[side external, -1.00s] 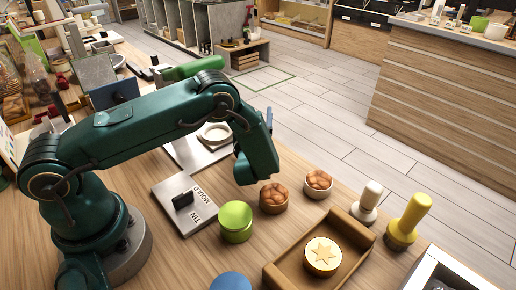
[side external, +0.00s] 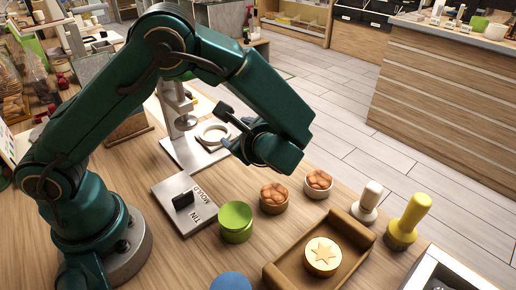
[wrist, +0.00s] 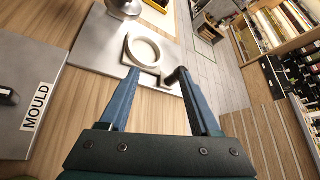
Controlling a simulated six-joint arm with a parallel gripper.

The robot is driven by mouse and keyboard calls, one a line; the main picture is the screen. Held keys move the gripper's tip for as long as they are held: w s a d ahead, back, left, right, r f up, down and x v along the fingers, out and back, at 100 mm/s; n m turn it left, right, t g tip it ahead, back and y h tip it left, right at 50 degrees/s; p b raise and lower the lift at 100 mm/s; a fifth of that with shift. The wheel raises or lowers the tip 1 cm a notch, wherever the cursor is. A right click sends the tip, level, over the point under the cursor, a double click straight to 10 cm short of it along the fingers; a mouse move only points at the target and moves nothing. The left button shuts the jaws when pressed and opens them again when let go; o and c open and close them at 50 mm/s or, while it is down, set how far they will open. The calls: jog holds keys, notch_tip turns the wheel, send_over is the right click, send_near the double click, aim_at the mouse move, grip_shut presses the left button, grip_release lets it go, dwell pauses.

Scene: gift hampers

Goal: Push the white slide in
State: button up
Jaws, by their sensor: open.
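The white slide (wrist: 146,50) is a flat ring with a short tab, lying on a pale metal base plate (wrist: 98,50) in the wrist view. A black knob (wrist: 177,76) shows at its near end. The ring also shows in the side view (side external: 212,134), under and in front of a press column (side external: 176,100). My gripper (wrist: 158,73) is open, with its two blue fingers pointing toward the slide. The knob appears between the fingertips, closer to the right one; I cannot tell whether they touch. In the side view my gripper (side external: 224,126) is just right of the ring.
A tin mould plate (side external: 178,215) with a black handle lies in front of the press. A green round tin (side external: 235,220), two bowls of brown pieces (side external: 273,198), a brown tray (side external: 288,264) and white and yellow stamps (side external: 408,220) stand nearby. The table edge is close behind.

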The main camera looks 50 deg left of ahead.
jog(key=s+d+r+n+g+h, duration=0.2)
jog(key=s+d+r+n+h, duration=0.4)
jog(key=s+d+n+h, duration=0.3)
jog(key=shift+s+a+r+n+t+h, duration=1.2)
jog(key=shift+s+a+n+t+h, duration=0.5)
jog(key=shift+s+n, duration=1.3)
jog(key=w+d+r+m+g, duration=0.2)
jog(key=w+d+r+m, duration=0.3)
jog(key=w+d, duration=0.3)
jog(key=shift+w+d+g+h, duration=0.15)
jog(key=shift+d+g+h, duration=0.15)
jog(key=shift+h, duration=0.1)
